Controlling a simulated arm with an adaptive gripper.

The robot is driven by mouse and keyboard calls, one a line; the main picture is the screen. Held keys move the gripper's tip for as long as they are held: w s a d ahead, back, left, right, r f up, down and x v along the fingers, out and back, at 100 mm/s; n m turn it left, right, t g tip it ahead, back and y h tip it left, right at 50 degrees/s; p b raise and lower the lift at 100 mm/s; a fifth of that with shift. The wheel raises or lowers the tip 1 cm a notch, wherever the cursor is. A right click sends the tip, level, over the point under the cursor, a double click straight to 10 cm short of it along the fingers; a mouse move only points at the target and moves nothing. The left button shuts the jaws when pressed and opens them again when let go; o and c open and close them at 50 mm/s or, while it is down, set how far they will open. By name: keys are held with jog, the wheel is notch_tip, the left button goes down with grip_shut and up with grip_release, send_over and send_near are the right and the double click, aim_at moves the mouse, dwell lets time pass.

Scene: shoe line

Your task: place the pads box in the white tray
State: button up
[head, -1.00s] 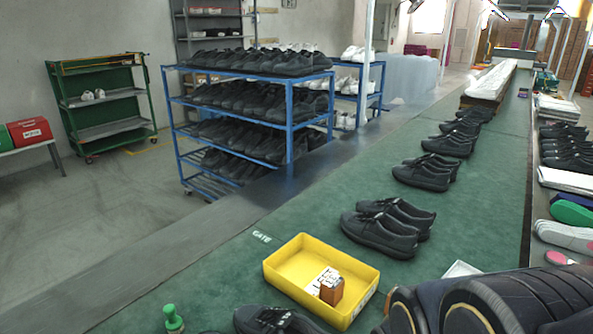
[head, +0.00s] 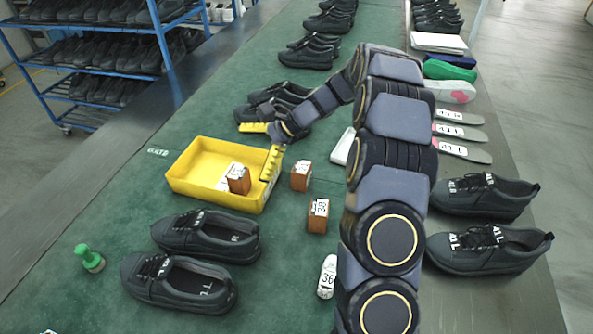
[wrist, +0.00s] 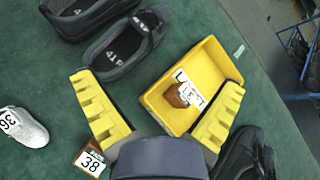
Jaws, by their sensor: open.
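My gripper (head: 262,146) is open and empty, its yellow fingers spread above the right side of the yellow tray (head: 185,160). A small brown box with a white label (head: 238,180) stands in this tray beside a white card; the wrist view shows that box (wrist: 177,98) ahead, between the fingers. Two similar boxes stand on the green bench, one (head: 300,177) right of the tray and one marked 38 (head: 317,217) nearer. I cannot tell which is the pads box. A white flat object (head: 343,147), possibly the white tray, is partly hidden behind my arm.
Black shoes (head: 205,235) stand in front of the yellow tray, and another pair (head: 272,103) is behind it. A green-handled stamp (head: 90,259) is at left. A white item marked 36 (head: 328,277) lies near my arm. The bench left of the tray is clear.

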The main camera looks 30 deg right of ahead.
jog(key=w+d+f+m+t, duration=0.4)
jog(key=d+f+m, duration=0.3)
jog(key=d, duration=0.4)
jog(key=m+t+h, duration=0.1)
jog(key=m+t, duration=0.2)
jog(key=m, duration=0.1)
send_near(309, 171)
jog(key=w+a, duration=0.2)
jog(key=w, duration=0.2)
jog(key=shift+w+a+f, duration=0.1)
jog(key=shift+a+f, duration=0.15)
jog(key=shift+a, duration=0.15)
jog(key=shift+w+f, duration=0.15)
jog(key=shift+x, duration=0.95)
jog(key=w+a+f, duration=0.2)
jog(key=a+f, duration=0.1)
jog(key=shift+w+a, duration=0.2)
jog(key=shift+a, duration=0.05)
jog(key=shift+w+a+h, duration=0.1)
jog(key=shift+w+h, duration=0.15)
jog(key=shift+h, duration=0.05)
jog(key=shift+f, duration=0.1)
jog(key=c, duration=1.1)
